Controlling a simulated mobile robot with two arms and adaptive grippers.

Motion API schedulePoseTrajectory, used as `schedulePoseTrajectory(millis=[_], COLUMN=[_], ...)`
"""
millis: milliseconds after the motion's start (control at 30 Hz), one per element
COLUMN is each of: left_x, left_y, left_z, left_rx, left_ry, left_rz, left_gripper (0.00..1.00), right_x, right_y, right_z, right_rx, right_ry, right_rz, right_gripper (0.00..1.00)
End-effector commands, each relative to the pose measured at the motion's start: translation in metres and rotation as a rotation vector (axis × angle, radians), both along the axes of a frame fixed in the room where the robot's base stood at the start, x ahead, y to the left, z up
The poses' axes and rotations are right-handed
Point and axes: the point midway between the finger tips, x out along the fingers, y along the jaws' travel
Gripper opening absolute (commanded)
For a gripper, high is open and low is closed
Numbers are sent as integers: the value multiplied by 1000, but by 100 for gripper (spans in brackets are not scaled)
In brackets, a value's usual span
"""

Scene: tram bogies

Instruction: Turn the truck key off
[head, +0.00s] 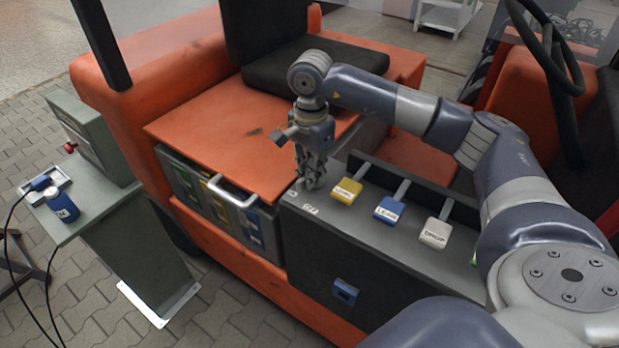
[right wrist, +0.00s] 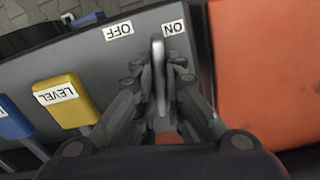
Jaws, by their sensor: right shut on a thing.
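The truck key (right wrist: 158,62) is a thin grey upright piece on the dark console (head: 315,235). In the right wrist view its far end lies between the OFF label (right wrist: 118,30) and the ON label (right wrist: 173,27), closer to ON. My right gripper (head: 313,182) points down at the console's left end, and its fingers (right wrist: 160,108) are shut around the key from both sides. The fingers hide the key in the head view and cover its lower part in the right wrist view. My left gripper is not in view.
Yellow (head: 346,191), blue (head: 389,209) and white (head: 435,232) levers stand just right of my right gripper. An orange cover (head: 235,150) and black seat (head: 300,72) lie behind. A steering wheel (head: 548,45) is at upper right.

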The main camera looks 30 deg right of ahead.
Motion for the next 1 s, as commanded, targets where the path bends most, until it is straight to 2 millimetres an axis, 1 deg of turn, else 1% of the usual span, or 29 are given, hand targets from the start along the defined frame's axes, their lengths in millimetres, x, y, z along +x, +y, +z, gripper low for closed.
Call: schedulePoseTrajectory(millis=[33,100,400,967,1000], left_x=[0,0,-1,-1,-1], left_y=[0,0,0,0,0], left_z=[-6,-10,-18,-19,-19], left_rx=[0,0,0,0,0], left_ry=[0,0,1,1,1], left_rz=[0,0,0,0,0], left_gripper=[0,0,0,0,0], right_x=[0,-1,-4,-4,-4], right_y=[-1,-1,-2,-2,-2], right_z=[-2,-2,0,1,1], right_rx=[-2,-1,-1,0,0], right_ry=[-2,-2,-1,-1,-1], right_rz=[30,73,187,216,216], right_gripper=[0,0,0,0,19])
